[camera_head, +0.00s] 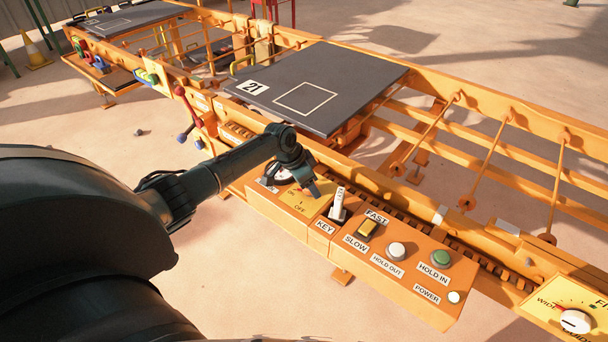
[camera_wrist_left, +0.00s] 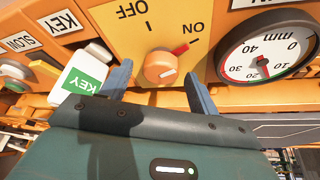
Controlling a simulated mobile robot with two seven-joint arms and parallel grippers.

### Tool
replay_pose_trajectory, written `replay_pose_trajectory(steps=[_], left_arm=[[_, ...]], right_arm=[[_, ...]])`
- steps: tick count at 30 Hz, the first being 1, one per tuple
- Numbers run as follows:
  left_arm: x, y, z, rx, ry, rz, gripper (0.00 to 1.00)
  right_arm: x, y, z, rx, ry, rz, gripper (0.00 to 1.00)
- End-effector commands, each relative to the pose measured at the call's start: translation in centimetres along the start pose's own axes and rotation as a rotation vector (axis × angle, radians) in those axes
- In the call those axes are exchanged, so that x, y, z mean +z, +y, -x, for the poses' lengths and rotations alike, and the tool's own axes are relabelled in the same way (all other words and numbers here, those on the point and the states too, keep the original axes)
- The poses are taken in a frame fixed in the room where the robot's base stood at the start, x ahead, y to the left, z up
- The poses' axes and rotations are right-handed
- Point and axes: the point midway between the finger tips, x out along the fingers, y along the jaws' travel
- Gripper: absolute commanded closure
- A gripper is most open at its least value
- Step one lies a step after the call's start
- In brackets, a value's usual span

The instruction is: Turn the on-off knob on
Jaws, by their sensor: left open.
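The on-off knob (camera_wrist_left: 158,68) is a round orange knob on a yellow plate in the left wrist view, which shows the panel upside down. Its red pointer lies toward the ON mark, away from OFF. My left gripper (camera_wrist_left: 158,80) is open, with one blue finger on each side of the knob. I cannot tell whether either finger touches it. In the head view, my left gripper (camera_head: 313,186) is over the yellow on-off plate (camera_head: 298,203) and largely hides the knob. My right gripper is not in view.
The key switch with its white tag (camera_head: 338,206) stands close beside the gripper. A round mm gauge (camera_wrist_left: 265,48) is on the other side. The speed switch (camera_head: 367,229), white button (camera_head: 396,250) and green button (camera_head: 441,258) lie farther right. A dark plate (camera_head: 365,77) is behind.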

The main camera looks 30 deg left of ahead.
Motion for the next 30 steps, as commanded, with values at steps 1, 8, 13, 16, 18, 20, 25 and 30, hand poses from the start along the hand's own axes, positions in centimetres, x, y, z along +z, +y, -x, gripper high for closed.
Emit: replay_pose_trajectory(steps=[1, 8, 13, 16, 18, 20, 25, 30], left_arm=[[0.0, -0.1, 0.6, -0.001, 0.000, 0.000, 0.39], [0.0, -0.1, 5.0, -0.003, 0.001, -0.003, 0.39], [0.0, -0.1, 8.7, -0.003, 0.000, -0.003, 0.39], [0.0, 0.0, 10.5, -0.002, -0.001, -0.002, 0.39], [0.0, 0.0, 11.4, -0.001, -0.001, -0.002, 0.39], [0.0, 0.0, 12.1, -0.001, -0.001, -0.002, 0.39], [0.0, 0.0, 12.9, 0.000, -0.001, 0.000, 0.39], [0.0, 0.0, 12.9, 0.001, -0.001, 0.000, 0.39]], right_arm=[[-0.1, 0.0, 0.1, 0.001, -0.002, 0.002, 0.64], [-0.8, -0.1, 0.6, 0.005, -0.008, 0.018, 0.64], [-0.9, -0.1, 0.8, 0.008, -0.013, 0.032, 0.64], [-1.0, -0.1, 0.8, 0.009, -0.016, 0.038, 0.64], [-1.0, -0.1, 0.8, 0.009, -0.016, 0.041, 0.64], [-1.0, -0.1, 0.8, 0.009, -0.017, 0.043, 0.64], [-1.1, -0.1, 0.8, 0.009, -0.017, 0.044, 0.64], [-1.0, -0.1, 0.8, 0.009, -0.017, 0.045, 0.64]])
